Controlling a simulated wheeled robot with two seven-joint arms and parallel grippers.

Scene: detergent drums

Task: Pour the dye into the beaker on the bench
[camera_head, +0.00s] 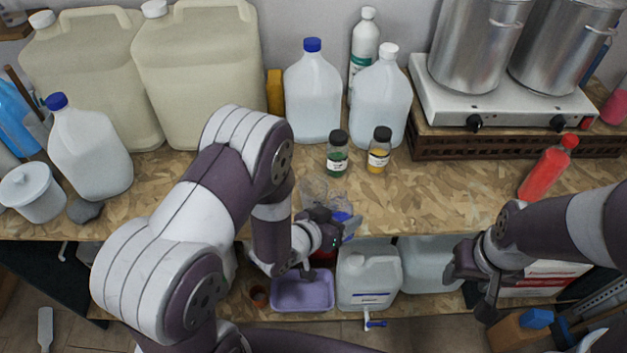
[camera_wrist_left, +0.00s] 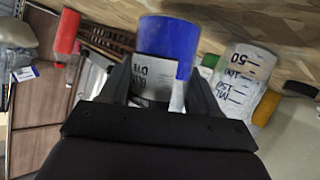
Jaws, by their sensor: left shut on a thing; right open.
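My left gripper (camera_head: 338,228) is shut on a small jar of blue dye (camera_head: 343,217), near the bench's front edge. In the left wrist view the jar (camera_wrist_left: 166,50) shows a blue body and a white label between the fingers; its mouth is hidden. Label and beaker markings both appear upside down there, so the jar looks roughly upright. The clear beaker (camera_head: 313,190) stands on the bench just behind and left of the jar. It also shows in the left wrist view (camera_wrist_left: 240,90), beside the jar and apart from it. My right gripper (camera_head: 474,286) is open and empty, in front of the bench.
A green jar (camera_head: 337,160) and a yellow jar (camera_head: 378,157), both black-capped, stand behind the beaker. Large jugs (camera_head: 313,100) line the back. A red bottle (camera_head: 548,170) stands at right, near a hot plate (camera_head: 500,105) with pots. The bench (camera_head: 450,195) is clear right of the beaker.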

